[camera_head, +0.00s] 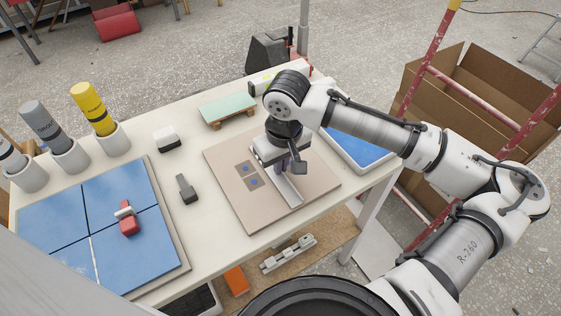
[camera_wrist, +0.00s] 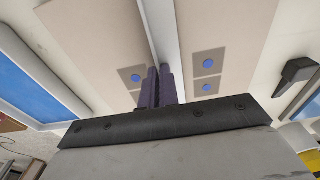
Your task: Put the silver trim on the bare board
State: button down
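The bare board (camera_head: 229,185) is a flat tan panel on the white table, with grey patches bearing blue dots. The silver trim (camera_head: 290,191) is a long thin angled strip at the board's right part, on it or just above; I cannot tell which. My gripper (camera_head: 284,168) points down over the board at the trim. In the wrist view, the fingers (camera_wrist: 159,86) are close together with the trim (camera_wrist: 163,32) between them, and appear shut on it. The trim's far end is hidden by my gripper.
A blue tiled panel (camera_head: 64,206) with a red tool (camera_head: 127,218) lies at left. Cups with tubes (camera_head: 108,138) stand behind it. A black-handled tool (camera_head: 186,189), a white block (camera_head: 166,138) and a green slab (camera_head: 227,107) surround the board. Another blue panel (camera_head: 354,150) lies right.

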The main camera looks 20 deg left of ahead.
aim_at(283, 173)
jog(key=shift+f, duration=0.1)
jog(key=c, duration=2.1)
grip_release()
jog(key=shift+f, duration=0.1)
jog(key=o, duration=0.4)
jog(key=r, duration=0.8)
jog(key=d+r, duration=0.1)
jog(key=r, duration=0.3)
jog(key=shift+s+r+b, duration=0.2)
jog(key=shift+s+b, duration=0.1)
jog(key=shift+s, duration=0.05)
